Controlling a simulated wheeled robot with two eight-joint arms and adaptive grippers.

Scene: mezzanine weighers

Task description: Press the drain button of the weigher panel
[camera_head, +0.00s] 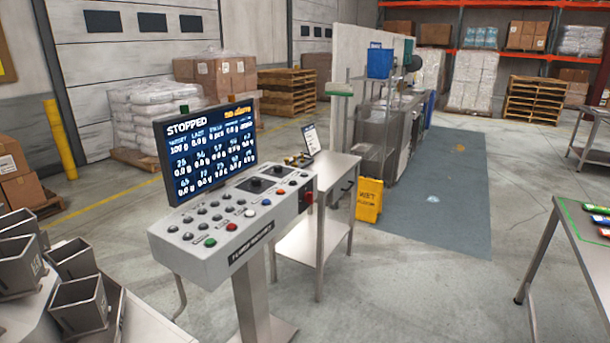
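The weigher panel (196,256) is a grey sloped console on a pedestal, left of centre. Its screen (212,150) reads STOPPED above rows of numbers. The console bears several dark buttons, a green button (210,242), a red button (231,227), a white button (250,213), a blue button (267,202) and a red knob (308,197) at the right end. The button labels are too small to read, so I cannot tell which button is the drain button. Neither of my grippers is in view.
Metal weigher buckets (78,304) stand at the lower left. A small steel table (310,241) stands right behind the console, with a yellow wet-floor sign (369,200) beyond it. Another table (566,240) is at the right edge. The floor between is clear.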

